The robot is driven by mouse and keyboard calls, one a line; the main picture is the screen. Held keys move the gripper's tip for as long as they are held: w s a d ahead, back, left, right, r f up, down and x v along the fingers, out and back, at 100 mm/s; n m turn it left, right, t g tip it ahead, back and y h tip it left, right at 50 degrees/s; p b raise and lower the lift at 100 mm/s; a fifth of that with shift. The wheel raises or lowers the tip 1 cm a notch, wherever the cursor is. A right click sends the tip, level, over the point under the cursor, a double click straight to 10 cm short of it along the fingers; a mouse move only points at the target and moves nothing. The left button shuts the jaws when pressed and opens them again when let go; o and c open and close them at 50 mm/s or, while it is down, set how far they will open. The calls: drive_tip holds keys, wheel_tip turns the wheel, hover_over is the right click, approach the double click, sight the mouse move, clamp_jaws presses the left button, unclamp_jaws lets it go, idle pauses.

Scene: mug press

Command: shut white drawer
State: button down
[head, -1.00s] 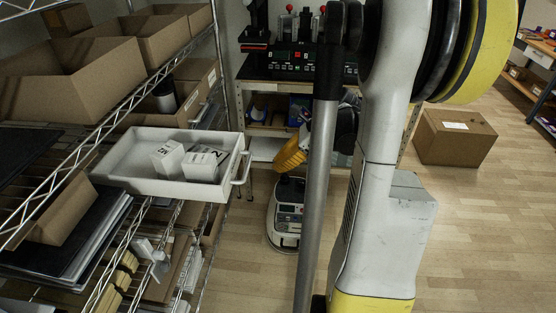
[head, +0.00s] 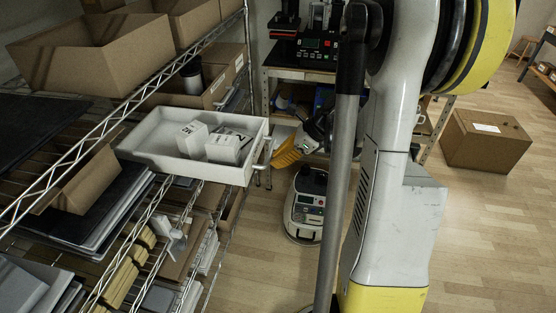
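The white drawer (head: 134,151) stands pulled out of the wire shelf on the left, open at the top. Two white boxes with black markings, one left (head: 192,139) and one right (head: 225,149), lie in it. Its handle (head: 266,151) is on the right end. My gripper (head: 309,140) seems to be the dark part with yellow to the right of the handle, partly hidden behind the grey pole. It looks apart from the handle, and its fingers are too small and covered to read.
Wire shelves with cardboard bins (head: 146,43) stand on the left. A round white machine (head: 305,205) is on the floor below the handle. A bench with black equipment (head: 310,50) is behind. A cardboard box (head: 485,140) stands right; floor there is clear.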

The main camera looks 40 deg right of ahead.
sight(200, 147)
drive_tip(key=w+a, duration=0.5)
drive_tip(key=w, duration=0.1)
drive_tip(key=w+a+b, duration=0.1)
drive_tip(key=w+a, duration=0.4)
drive_tip(key=w, duration=0.2)
drive_tip(key=w+a, duration=0.5)
drive_tip(key=w, duration=0.2)
drive_tip(key=shift+w+a+b, duration=0.1)
drive_tip(key=shift+a+b, duration=0.2)
drive_tip(key=shift+a, duration=0.05)
drive_tip(key=shift+s+d+r, duration=0.1)
drive_tip(key=shift+s+d, duration=0.25)
drive_tip(key=s+d, duration=0.1)
drive_tip(key=s+d+r, duration=0.1)
drive_tip(key=shift+s+r+p, duration=0.15)
drive_tip(key=shift+s+p, duration=0.15)
drive_tip(key=shift+s, duration=0.1)
drive_tip(key=p+v, duration=0.2)
drive_tip(key=v, duration=0.7)
